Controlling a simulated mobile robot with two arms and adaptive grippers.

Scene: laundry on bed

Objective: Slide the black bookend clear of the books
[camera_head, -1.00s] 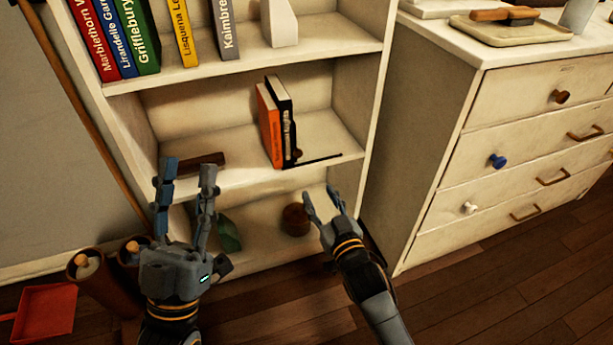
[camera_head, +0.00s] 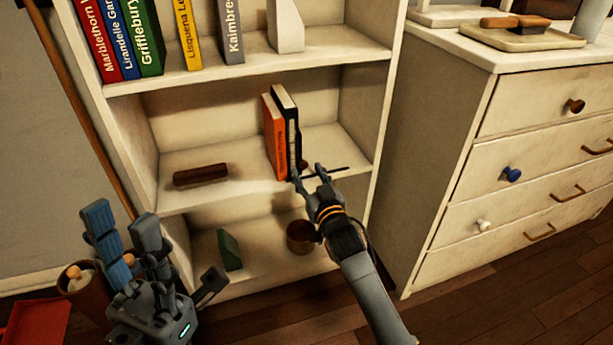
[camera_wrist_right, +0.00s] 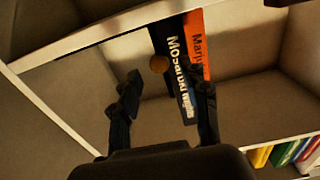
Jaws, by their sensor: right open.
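The black bookend (camera_head: 338,170) is on the middle shelf, against the right side of the books; its thin base reaches right along the shelf. The wrist view shows a round brown knob (camera_wrist_right: 160,63) at the bookend. The orange book (camera_head: 274,140) and black book (camera_head: 289,125) stand upright together, leaning slightly. My right gripper (camera_head: 308,172) is open at the shelf's front edge, in front of the bookend, partly hiding it. In the wrist view its fingers (camera_wrist_right: 167,85) are apart, with the knob between them, farther off. My left gripper (camera_head: 122,218) is open and empty at lower left.
A dark brown block (camera_head: 201,174) lies on the middle shelf's left part. A green wedge (camera_head: 229,250) and a brown round pot (camera_head: 300,237) are on the shelf below. The dresser (camera_head: 540,130) stands to the right. The shelf between block and books is clear.

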